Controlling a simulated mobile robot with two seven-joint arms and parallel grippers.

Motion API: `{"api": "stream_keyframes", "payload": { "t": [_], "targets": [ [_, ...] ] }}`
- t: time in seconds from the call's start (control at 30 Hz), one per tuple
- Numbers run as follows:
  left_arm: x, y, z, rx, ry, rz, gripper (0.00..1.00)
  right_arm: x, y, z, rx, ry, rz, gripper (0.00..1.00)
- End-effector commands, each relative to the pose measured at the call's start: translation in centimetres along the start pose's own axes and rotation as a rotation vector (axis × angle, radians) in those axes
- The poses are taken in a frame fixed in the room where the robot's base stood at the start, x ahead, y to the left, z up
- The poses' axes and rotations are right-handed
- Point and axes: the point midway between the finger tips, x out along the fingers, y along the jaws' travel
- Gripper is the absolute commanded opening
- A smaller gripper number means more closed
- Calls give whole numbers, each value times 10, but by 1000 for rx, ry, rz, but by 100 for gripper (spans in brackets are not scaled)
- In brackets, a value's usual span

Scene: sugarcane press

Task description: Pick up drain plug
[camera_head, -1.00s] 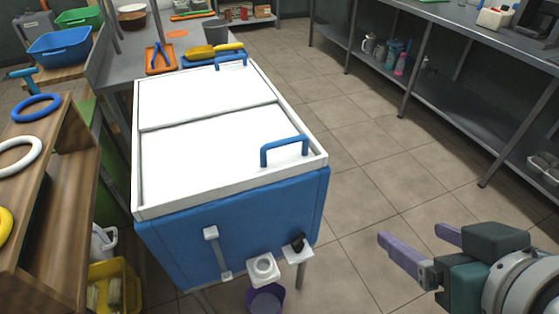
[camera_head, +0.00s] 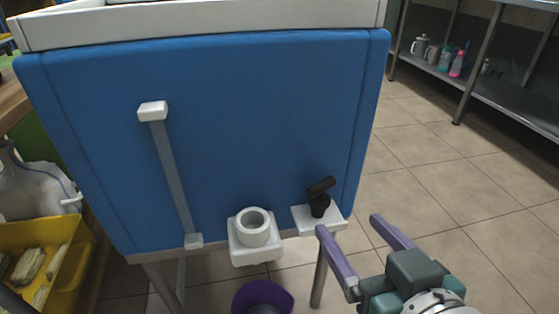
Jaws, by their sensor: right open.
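The drain plug appears to be the small black piece (camera_head: 320,198) standing tilted on a white bracket (camera_head: 334,221) at the lower right of the blue chest (camera_head: 220,130). A white drain fitting (camera_head: 254,230) with a round opening sticks out of the chest to its left. My right gripper (camera_head: 348,236) is open and empty, its purple fingers just below and to the right of the bracket, apart from the black piece. My left gripper is not in view.
A purple bucket (camera_head: 262,297) stands on the floor under the drain fitting. A yellow bin (camera_head: 68,268) and a whitish jug (camera_head: 35,190) are at the left. A metal shelf (camera_head: 500,97) stands at the back right. Tiled floor is clear on the right.

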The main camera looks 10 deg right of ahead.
Motion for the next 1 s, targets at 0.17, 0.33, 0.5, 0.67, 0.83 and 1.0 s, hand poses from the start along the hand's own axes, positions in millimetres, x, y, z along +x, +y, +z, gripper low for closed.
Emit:
{"api": "stream_keyframes", "payload": {
  "t": [0.17,0.33,0.5,0.67,0.83,1.0],
  "targets": [
    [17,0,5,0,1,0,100,19,-2,8,0,14,-3,79],
    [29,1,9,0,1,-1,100,44,-2,7,-1,13,-3,79],
    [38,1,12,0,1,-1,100,58,-2,7,-1,13,-2,79],
    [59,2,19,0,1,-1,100,85,-2,8,-1,14,-2,79],
    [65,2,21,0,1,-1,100,101,-2,5,0,10,-2,79],
    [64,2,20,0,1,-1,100,102,-2,4,0,8,-2,79]
  ]
}}
